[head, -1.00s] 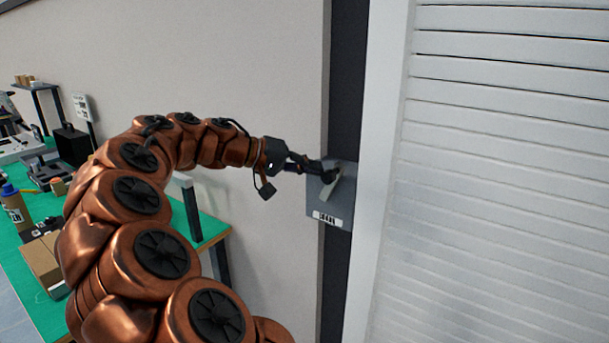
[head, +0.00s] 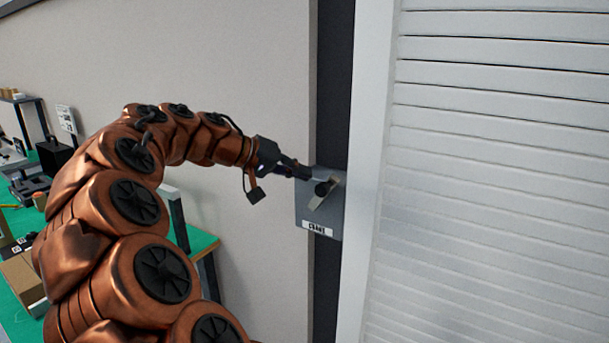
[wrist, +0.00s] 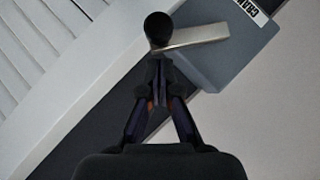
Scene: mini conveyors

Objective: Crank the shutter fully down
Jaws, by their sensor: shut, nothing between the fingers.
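The crank is a pale metal arm (head: 322,196) with a black round knob on a grey box labelled CRANK (head: 333,220), mounted beside the shutter. My gripper (head: 303,173) reaches the box from the left, its tips close to the knob. In the wrist view, the fingers (wrist: 158,80) are together just below the black knob (wrist: 158,28), with the crank arm (wrist: 196,36) running right from it. Nothing shows between the fingers; whether they touch the knob, I cannot tell. The white slatted shutter (head: 490,150) fills the right side; its lower edge is out of view.
A white frame post (head: 362,200) stands between the box and the shutter, with a dark strip (head: 333,90) behind the box. A green-topped workbench (head: 200,238) with boxes and tools stands at the left. The beige wall (head: 230,60) is bare.

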